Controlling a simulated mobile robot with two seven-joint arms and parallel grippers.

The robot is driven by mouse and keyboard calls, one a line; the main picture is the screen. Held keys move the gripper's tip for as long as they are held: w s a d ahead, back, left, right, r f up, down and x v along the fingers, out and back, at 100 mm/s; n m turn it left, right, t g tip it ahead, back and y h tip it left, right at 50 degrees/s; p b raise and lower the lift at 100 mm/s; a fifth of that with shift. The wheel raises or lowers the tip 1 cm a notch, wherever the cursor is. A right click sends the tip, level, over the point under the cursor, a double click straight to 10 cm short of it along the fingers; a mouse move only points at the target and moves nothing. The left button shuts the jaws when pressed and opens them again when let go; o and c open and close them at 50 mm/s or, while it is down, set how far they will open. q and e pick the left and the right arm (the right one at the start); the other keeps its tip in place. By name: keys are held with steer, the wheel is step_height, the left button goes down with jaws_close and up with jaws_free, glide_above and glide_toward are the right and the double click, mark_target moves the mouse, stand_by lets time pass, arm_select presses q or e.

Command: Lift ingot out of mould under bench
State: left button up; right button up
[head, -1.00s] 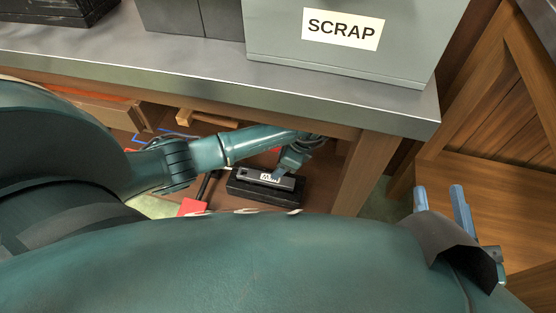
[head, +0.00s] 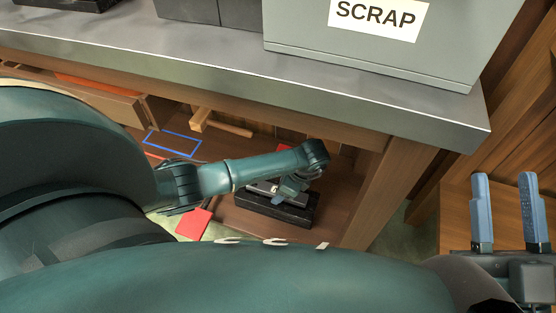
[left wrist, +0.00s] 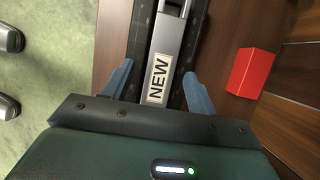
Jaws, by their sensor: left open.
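The silver-grey ingot with a white "NEW" label (left wrist: 158,78) lies in the black mould (left wrist: 136,40) on the shelf under the bench. In the head view the black mould (head: 278,212) shows below my left wrist, and the ingot (head: 262,187) is mostly covered by my arm. My left gripper (left wrist: 160,75) is open, with one blue finger on each side of the labelled end; I cannot tell whether they touch. In the head view my left gripper (head: 292,188) is partly hidden. My right gripper (head: 505,178) is open and empty, at the right, away from the mould.
The metal bench top (head: 240,80) overhangs the shelf and carries the grey SCRAP box (head: 370,58). A wooden leg (head: 385,190) stands right of the mould. A blue outline (head: 173,144) marks the shelf at left. A red block (left wrist: 252,72) sits beside the mould.

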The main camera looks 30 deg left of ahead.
arm_select(q)
steer(key=shift+x, duration=0.85)
steer(key=shift+c, duration=0.2)
jaws_close()
steer(key=shift+r, duration=0.1)
stand_by(0.4)
steer(key=shift+w+r, duration=0.1)
